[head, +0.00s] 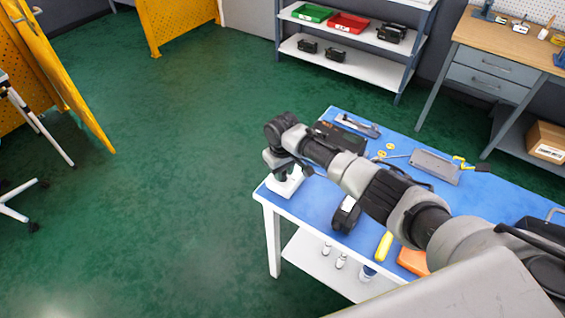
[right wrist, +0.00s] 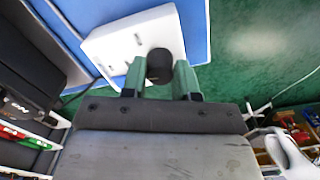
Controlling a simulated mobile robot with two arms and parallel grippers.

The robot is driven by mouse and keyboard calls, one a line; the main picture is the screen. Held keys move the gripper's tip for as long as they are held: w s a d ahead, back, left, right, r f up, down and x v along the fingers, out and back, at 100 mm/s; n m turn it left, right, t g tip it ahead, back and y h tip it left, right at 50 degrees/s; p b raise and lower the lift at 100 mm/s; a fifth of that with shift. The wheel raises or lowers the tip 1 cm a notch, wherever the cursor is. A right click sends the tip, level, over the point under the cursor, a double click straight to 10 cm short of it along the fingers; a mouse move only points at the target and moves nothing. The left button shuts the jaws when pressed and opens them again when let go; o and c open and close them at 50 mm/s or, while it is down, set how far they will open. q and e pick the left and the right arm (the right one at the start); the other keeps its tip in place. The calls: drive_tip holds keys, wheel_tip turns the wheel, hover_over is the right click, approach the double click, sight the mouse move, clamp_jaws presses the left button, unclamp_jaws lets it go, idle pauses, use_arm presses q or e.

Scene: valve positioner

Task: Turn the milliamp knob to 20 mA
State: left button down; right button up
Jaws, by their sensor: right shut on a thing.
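The white box (head: 287,187) sits at the near left corner of the blue-topped table. It also shows in the right wrist view (right wrist: 112,42). A dark round knob (right wrist: 159,62) stands on its face. My right gripper (head: 282,172) is over the box in the head view. In the right wrist view its two green fingers lie on either side of the knob, and the gripper (right wrist: 159,74) is shut on it. The scale and pointer cannot be read. My left gripper is not in view.
The blue table (head: 320,222) also holds a grey tray (head: 435,166), a yellow-handled tool (head: 384,247), an orange item (head: 413,261) and a dark device (head: 345,215). A shelf with bins (head: 348,23) and a workbench (head: 500,52) stand behind.

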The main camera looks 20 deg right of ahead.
drive_tip(key=m+p, duration=0.1)
drive_tip(key=m, duration=0.1)
drive_tip(key=m+p, duration=0.2)
drive_tip(key=m, duration=0.1)
drive_tip(key=shift+a+r+m+p, duration=0.1)
drive_tip(key=shift+r+m+p, duration=0.15)
drive_tip(key=shift+m+p, duration=0.05)
drive_tip(key=m+p, duration=0.2)
drive_tip(key=m, duration=0.2)
drive_tip(key=shift+w+f+m, duration=0.1)
drive_tip(key=shift+m, duration=0.2)
drive_tip(key=o, duration=0.9)
drive_tip(key=shift+f, duration=0.1)
drive_tip(key=shift+r, duration=0.55)
wheel_tip(320, 180, up, 10)
drive_tip(key=shift+f, duration=0.1)
